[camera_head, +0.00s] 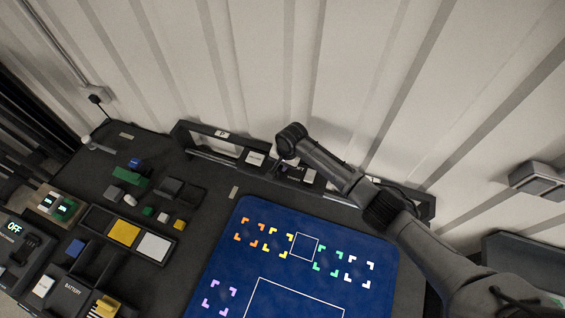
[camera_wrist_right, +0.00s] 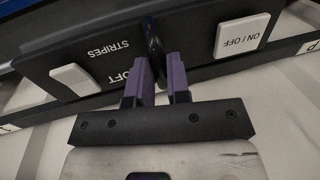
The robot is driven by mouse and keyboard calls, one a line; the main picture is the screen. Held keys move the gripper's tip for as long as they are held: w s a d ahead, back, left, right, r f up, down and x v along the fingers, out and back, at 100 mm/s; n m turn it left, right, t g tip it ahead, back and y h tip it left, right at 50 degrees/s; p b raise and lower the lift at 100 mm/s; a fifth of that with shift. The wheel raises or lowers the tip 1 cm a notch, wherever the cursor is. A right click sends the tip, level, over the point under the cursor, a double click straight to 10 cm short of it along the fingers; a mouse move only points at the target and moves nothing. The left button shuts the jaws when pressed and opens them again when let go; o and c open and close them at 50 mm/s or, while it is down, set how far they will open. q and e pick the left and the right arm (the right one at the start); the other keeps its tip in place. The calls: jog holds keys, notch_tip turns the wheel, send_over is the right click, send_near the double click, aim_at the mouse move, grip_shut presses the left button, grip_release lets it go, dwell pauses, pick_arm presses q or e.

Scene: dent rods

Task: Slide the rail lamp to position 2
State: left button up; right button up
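The rail lamp's dark control box (camera_head: 270,168) sits in the long black rail frame at the back of the table, against the wall. In the right wrist view the box (camera_wrist_right: 190,45) shows upside-down lettering and two pale buttons, one marked ON / OFF. A dark upright handle (camera_wrist_right: 153,38) stands out between the buttons. My right gripper (camera_wrist_right: 160,72) has its purple fingers close together, one on each side of this handle, with the handle filling the narrow gap. In the head view my right gripper (camera_head: 284,167) is mostly hidden by its own wrist. My left gripper is not in view.
A blue mat (camera_head: 225,265) with coloured corner marks lies in front of the rail. Small blocks, a tray (camera_head: 97,220) with coloured plates, and labelled boxes crowd the left side. The ribbed wall rises just behind. The rail frame (camera_head: 195,131) continues to both sides.

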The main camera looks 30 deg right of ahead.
jog(key=o, duration=0.4)
jog(key=shift+o, duration=0.2)
notch_tip(320, 180, up, 14)
jog(key=s+d+b, duration=0.1)
jog(key=s+d, duration=0.1)
jog(key=shift+f, duration=0.25)
dwell(0.5)
